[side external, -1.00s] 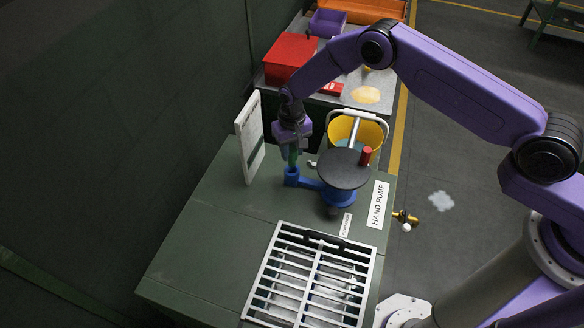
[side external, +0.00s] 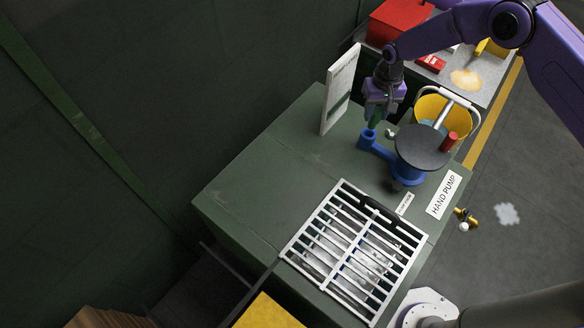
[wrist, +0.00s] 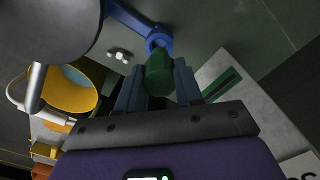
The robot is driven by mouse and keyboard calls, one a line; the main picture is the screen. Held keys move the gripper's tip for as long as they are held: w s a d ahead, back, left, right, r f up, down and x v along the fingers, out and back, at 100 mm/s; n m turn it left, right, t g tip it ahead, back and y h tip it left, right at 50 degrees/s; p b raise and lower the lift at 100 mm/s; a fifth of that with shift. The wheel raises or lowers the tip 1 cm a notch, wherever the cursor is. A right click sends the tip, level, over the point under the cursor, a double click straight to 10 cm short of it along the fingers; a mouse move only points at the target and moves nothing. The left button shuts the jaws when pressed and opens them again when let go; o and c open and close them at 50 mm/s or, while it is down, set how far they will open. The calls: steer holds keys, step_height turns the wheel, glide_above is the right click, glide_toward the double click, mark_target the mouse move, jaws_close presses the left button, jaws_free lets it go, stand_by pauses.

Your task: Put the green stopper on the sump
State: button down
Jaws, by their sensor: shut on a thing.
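The green stopper (side external: 376,117) is held between the fingers of my gripper (side external: 378,108), which is shut on it. In the wrist view the stopper (wrist: 159,74) sits between both fingers (wrist: 158,88). Its lower end is close to the open mouth of a blue upright socket (side external: 367,138). The socket's rim also shows just past the stopper in the wrist view (wrist: 158,41). The stopper appears above the socket and slightly to one side, not seated in it. No label that I can read names the sump.
A blue hand pump (side external: 408,175) with a dark round top (side external: 423,147) joins the socket. A white panel (side external: 340,90) stands behind-left. A yellow bucket (side external: 429,106) is to the right. A white grate (side external: 350,262) lies in front. The bench's left part is clear.

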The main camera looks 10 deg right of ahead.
steer(key=s+a+r, duration=0.2)
steer(key=s+a, duration=0.1)
steer(key=s, duration=0.7)
steer(key=s+a+r, duration=0.2)
steer(key=s+a, duration=0.1)
steer(key=s, duration=0.6)
glide_above(323, 175)
steer(key=shift+f, duration=5.05)
steer(key=shift+a+f, duration=0.1)
steer(key=shift+f, duration=1.45)
steer(key=shift+f, duration=0.2)
steer(key=c, duration=0.7)
jaws_free()
steer(key=shift+c, duration=0.2)
